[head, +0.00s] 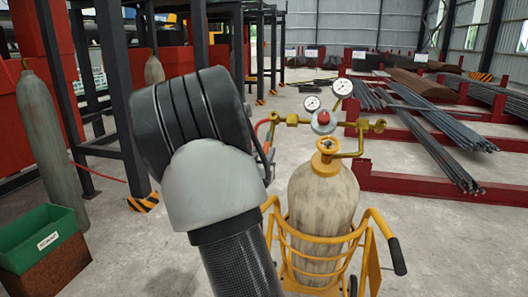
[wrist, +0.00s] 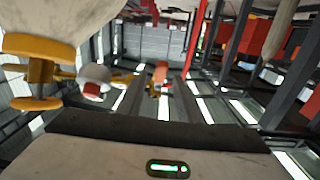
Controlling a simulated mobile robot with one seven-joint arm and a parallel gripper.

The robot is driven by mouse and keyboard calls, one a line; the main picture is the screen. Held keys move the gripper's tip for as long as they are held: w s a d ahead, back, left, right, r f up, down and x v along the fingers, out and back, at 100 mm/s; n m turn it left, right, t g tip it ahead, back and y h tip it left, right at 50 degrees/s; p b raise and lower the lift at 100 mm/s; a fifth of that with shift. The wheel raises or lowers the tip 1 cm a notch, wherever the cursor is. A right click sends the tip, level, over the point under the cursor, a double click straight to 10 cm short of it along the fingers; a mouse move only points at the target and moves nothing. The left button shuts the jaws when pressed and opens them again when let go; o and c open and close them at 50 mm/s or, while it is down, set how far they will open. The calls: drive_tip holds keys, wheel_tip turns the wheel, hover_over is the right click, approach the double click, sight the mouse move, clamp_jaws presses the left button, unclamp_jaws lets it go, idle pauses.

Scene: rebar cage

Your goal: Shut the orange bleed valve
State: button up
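A worn beige gas cylinder (head: 322,205) stands upright in the head view, with a brass regulator (head: 323,122), a red knob and two gauges on top. In the wrist view, which looks upside down, a small orange part (wrist: 160,73) on a brass fitting is near the centre; it looks like the bleed valve, but its handle position cannot be told. My gripper (head: 264,158) is mostly hidden behind my arm in the head view, left of the cylinder top.
A yellow cart (head: 372,226) holds the cylinder. A green bin (head: 40,238) and another cylinder (head: 50,140) stand at left. Red racks with rebar (head: 435,120) lie at right. Grey floor is open between.

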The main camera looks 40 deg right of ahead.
drive_tip(key=shift+x, duration=1.05)
clamp_jaws()
